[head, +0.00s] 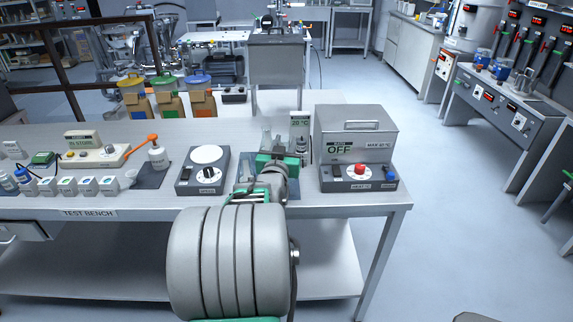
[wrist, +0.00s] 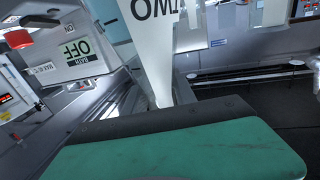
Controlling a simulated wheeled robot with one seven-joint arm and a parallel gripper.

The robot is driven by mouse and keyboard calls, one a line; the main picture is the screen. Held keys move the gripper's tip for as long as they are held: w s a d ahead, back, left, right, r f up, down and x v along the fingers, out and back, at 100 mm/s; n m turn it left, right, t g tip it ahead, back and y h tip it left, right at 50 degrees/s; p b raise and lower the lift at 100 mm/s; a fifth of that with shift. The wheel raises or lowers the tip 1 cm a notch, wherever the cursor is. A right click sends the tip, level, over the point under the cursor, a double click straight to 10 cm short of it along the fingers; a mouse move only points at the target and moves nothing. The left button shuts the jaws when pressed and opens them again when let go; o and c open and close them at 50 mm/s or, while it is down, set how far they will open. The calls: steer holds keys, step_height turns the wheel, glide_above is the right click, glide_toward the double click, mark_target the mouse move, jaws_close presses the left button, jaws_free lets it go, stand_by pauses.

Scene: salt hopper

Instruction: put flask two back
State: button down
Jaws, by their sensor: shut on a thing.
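Flask two (wrist: 155,35) shows large in the wrist view as a pale shape lettered TWO, upside down in that picture. One green finger pad fills the bottom of the wrist view. I cannot tell whether the flask's base touches the bench.
A grey bath (head: 356,132) marked OFF stands close on the right. A stirrer (head: 203,170) with a white round top is on the left.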

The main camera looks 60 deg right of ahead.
steer(key=w+d+f+b, duration=0.1)
steer(key=d+f+b, duration=0.1)
steer(key=f, duration=0.5)
steer(key=shift+d, duration=0.55)
steer(key=shift+f, duration=0.15)
steer(key=shift+f, duration=0.15)
steer(key=c, duration=1)
jaws_free()
